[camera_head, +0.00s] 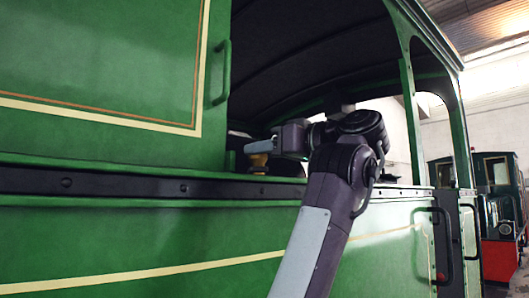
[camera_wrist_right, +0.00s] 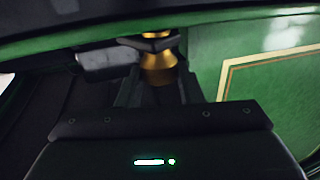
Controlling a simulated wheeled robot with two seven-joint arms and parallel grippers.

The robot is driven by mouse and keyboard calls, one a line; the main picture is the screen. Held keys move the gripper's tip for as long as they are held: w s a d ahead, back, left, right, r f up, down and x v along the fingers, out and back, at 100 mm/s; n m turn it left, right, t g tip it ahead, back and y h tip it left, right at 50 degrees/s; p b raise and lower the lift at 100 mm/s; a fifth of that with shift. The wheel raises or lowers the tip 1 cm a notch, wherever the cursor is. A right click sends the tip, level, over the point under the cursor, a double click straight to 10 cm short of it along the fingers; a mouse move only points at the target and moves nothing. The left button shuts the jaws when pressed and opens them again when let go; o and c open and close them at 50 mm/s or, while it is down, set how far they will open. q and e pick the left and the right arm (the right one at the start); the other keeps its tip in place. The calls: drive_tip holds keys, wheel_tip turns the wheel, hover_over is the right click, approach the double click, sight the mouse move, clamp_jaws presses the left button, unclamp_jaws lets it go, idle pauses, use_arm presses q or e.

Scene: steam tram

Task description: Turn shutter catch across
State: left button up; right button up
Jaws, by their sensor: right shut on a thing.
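The shutter catch appears to be the small brass piece (camera_head: 258,161) on the sill of the tram's window opening, at the right end of the green panel. In the right wrist view its turned brass body (camera_wrist_right: 160,66) sits between my finger ends, with a dark grey bar (camera_wrist_right: 108,61) reaching left from its top. My right gripper (camera_head: 262,147) reaches in from the right and is shut on the catch. The fingers partly hide the catch, so its exact turn is hard to tell. My left gripper is not in view.
The green shutter panel (camera_head: 105,65) with cream lining and a green grab handle (camera_head: 222,73) stands left of the opening. A dark riveted rail (camera_head: 120,183) runs below. A cab post (camera_head: 411,110) stands right. The opening's interior is dark.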

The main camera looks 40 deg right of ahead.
drive_tip(key=shift+n+g+y, duration=0.4)
drive_tip(key=shift+n+y, duration=0.3)
drive_tip(key=shift+y, duration=0.3)
drive_tip(key=n+g+y, duration=0.1)
drive_tip(key=n+y+b, duration=0.1)
drive_tip(key=y, duration=0.1)
drive_tip(key=shift+w+d+g, duration=0.1)
drive_tip(key=shift+d+g, duration=0.15)
drive_tip(key=shift+g, duration=0.15)
drive_tip(key=shift+w+d+f+n+g+y+b, duration=0.1)
drive_tip(key=shift+n+g+y+b, duration=0.3)
drive_tip(key=shift+n+g+y, duration=0.35)
drive_tip(key=shift+w+d+n+g+y+b, duration=0.1)
drive_tip(key=shift+n+g+y+b, duration=0.25)
drive_tip(key=shift+n+g+y, duration=0.4)
drive_tip(key=shift+a, duration=0.1)
drive_tip(key=o, duration=1)
